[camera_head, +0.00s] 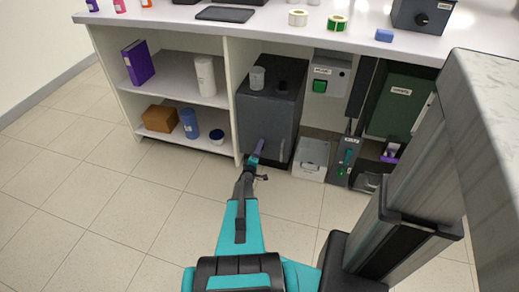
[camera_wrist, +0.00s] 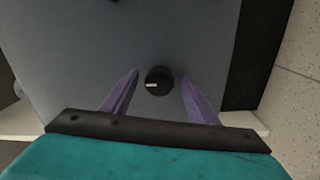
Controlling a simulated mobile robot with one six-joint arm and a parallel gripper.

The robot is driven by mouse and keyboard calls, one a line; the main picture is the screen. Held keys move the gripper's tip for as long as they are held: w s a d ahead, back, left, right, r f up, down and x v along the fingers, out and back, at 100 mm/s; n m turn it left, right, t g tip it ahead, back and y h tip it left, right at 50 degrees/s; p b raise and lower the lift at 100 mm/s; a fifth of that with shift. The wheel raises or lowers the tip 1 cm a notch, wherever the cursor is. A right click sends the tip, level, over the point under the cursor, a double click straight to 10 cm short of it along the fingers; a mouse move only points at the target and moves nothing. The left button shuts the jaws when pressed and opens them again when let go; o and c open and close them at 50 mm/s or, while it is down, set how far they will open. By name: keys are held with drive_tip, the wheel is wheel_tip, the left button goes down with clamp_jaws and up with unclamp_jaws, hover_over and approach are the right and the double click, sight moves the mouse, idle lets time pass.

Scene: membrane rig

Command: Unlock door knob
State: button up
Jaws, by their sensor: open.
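The door knob (camera_wrist: 158,81) is a small round black knob with a white mark, on the grey face of a dark box-like unit (camera_head: 270,105). In the wrist view the white mark lies roughly level on its left side. My gripper (camera_wrist: 158,88) is open, with one purple finger on each side of the knob and a gap to it on both sides. In the head view my gripper (camera_head: 257,152) is at the lower front of the unit, and the knob cannot be made out there.
A shelf (camera_head: 185,100) with a purple binder (camera_head: 138,62) and bottles stands left of the unit. The countertop (camera_head: 270,35) overhangs above. The tiled floor in front is clear.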

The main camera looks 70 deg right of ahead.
drive_tip(key=a, duration=1.3)
drive_tip(key=shift+s+p, duration=0.4)
drive_tip(key=shift+w+a, duration=0.1)
